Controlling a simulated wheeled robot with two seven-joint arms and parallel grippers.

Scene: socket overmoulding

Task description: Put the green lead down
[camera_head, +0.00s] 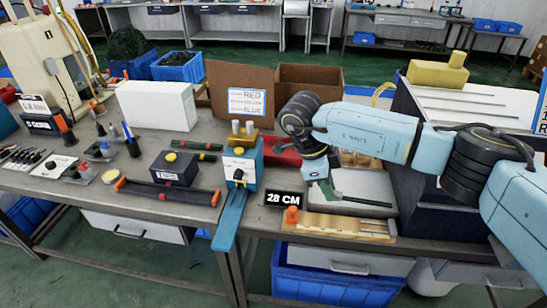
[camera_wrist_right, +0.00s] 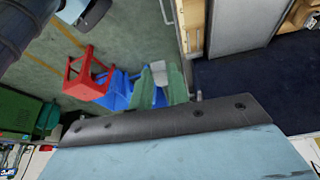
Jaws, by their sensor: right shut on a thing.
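My right gripper (camera_head: 325,188) points down over the pale tray (camera_head: 348,182) at the right of the bench in the head view. It is shut on a green lead. The green lead (camera_head: 362,201) runs from the fingers to the right, low over the tray's front part. I cannot tell whether the lead touches the tray. The gripper hides the lead's left part. The right wrist view does not show the fingertips or the lead clearly. My left gripper is not in view.
A blue device (camera_head: 243,162) stands left of the tray. Cardboard boxes (camera_head: 237,90) stand behind. A dark cabinet (camera_head: 415,165) bounds the right.

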